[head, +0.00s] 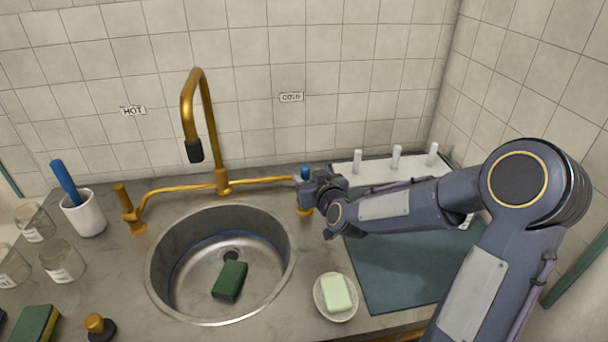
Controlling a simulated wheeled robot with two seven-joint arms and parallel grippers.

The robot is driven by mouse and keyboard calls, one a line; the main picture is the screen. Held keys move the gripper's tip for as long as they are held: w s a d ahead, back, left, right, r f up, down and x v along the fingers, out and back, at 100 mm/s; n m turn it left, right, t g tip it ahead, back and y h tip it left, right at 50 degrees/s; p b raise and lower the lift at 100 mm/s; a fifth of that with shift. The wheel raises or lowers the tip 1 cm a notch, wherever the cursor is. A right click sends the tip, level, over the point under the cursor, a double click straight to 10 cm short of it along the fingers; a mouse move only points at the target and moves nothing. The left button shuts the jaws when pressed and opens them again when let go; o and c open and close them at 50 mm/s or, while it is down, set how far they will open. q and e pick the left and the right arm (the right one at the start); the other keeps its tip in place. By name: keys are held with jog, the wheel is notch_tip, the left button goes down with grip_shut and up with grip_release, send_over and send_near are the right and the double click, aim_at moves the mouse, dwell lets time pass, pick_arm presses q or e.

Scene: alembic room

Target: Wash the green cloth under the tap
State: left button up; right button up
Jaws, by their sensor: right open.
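A dark green block-like piece (229,281), which looks like the green cloth folded or a sponge, lies in the round steel sink (158,272) just below the drain. The brass tap (208,115) arches over the sink with its black-tipped spout pointing down; I see no stream from it. The hot handle (126,204) is at the left. The cold handle (305,173), with a blue top, is at the right under the COLD label. My right gripper (311,190) is open at the cold handle, partly hiding it; I cannot tell if they touch. My left gripper is out of view.
A soap bar (336,293) on a dish (322,303) and a teal mat (385,290) lie right of the sink. A white rack (380,173) stands behind. Left are a white cup (85,216), glass jars (62,262), a sponge (33,324) and a brass-knobbed item (97,325).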

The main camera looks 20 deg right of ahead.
jog(key=shift+v, duration=1.55)
jog(key=shift+s+a+r, duration=0.1)
jog(key=s+a+g+y, duration=0.2)
jog(key=s+a+g, duration=0.2)
jog(key=s, duration=1.1)
jog(key=s+a+f+m+g+y+p, duration=0.1)
jog(key=s+g, duration=0.4)
jog(key=s, duration=1)
jog(key=a+y, duration=0.1)
jog(key=a, duration=0.1)
jog(key=shift+s+a+f+g+y, duration=0.2)
jog(key=shift+s+a+g+y, duration=0.1)
jog(key=shift+s+a+g, duration=0.1)
